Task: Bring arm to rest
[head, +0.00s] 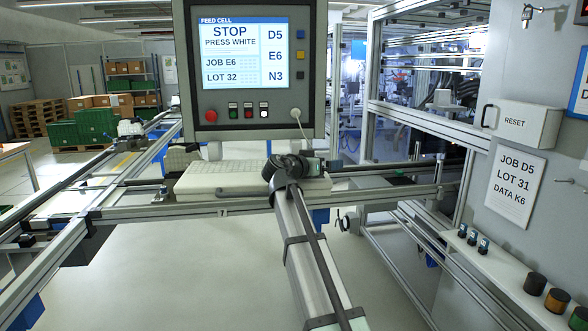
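My arm reaches up from the bottom of the head view to a dark end part, where my gripper (311,167) appears small against the white keyboard-like case (225,180) below the control panel. I cannot make out its fingers, or whether it touches the case. The grey control panel (250,128) stands just above and behind it. Its screen (240,53) reads "STOP PRESS WHITE", "JOB E6", "LOT 32", with D5, E6 and N3 at the side. A white button (264,113) and a large red button (211,115) sit below the screen.
Metal rails (130,213) cross in front and at left. At right are a RESET box (528,126), a sign (514,185) reading "JOB D5 LOT 31 DATA K6", and a shelf (508,282) with small dark, orange and green cylinders.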

